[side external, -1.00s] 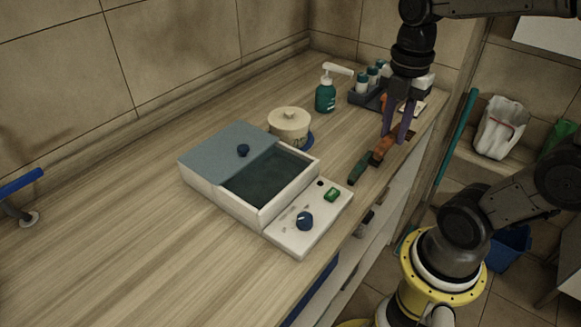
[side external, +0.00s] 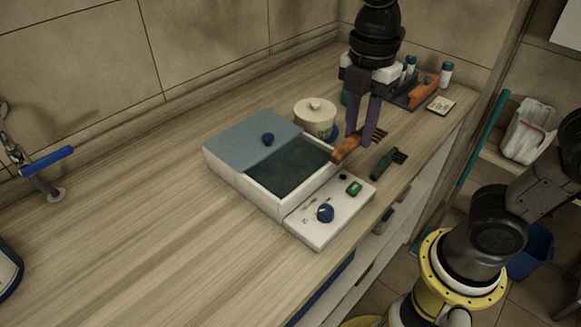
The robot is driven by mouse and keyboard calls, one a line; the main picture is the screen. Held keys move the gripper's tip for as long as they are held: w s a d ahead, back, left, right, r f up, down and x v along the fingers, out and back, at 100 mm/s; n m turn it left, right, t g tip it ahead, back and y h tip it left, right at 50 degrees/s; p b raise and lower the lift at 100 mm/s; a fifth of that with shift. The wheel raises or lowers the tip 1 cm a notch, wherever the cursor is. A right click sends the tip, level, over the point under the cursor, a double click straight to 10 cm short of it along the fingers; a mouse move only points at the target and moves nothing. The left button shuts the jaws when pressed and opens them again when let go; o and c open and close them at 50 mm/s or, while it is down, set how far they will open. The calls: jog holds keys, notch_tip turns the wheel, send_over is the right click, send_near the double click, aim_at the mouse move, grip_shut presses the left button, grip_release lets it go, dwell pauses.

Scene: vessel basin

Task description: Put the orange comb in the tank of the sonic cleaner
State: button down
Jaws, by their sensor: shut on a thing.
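My gripper (side external: 363,143) has purple fingers and is shut on the orange comb (side external: 346,149). The comb is held in the air near the right end of the sonic cleaner, its brown end sticking out to the right behind the fingers. The sonic cleaner (side external: 262,194) is a white box with a blue-grey lid (side external: 245,137) slid to the left. Its dark tank (side external: 292,168) is open on the right half. The comb's left tip appears close to the tank's right rim; the exact height is hard to tell.
A dark green comb-like item (side external: 385,163) lies on the counter right of the cleaner. The control panel (side external: 330,215) has a blue knob and a green button. A rack (side external: 407,97) with bottles is at the back.

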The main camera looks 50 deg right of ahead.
jog(key=w+a+f, duration=0.2)
jog(key=w+f, duration=0.2)
jog(key=w, duration=0.3)
send_over(290, 171)
jog(key=f, duration=0.4)
jog(key=shift+s+f, duration=0.3)
jog(key=shift+s, duration=0.1)
jog(key=shift+w+f, duration=0.15)
jog(key=shift+f, duration=0.05)
jog(key=shift+w+f, duration=0.15)
jog(key=shift+f, duration=0.8)
jog(key=shift+w+f, duration=0.1)
jog(key=shift+f, duration=0.8)
jog(key=shift+f, duration=0.1)
jog(key=c, duration=1)
grip_release()
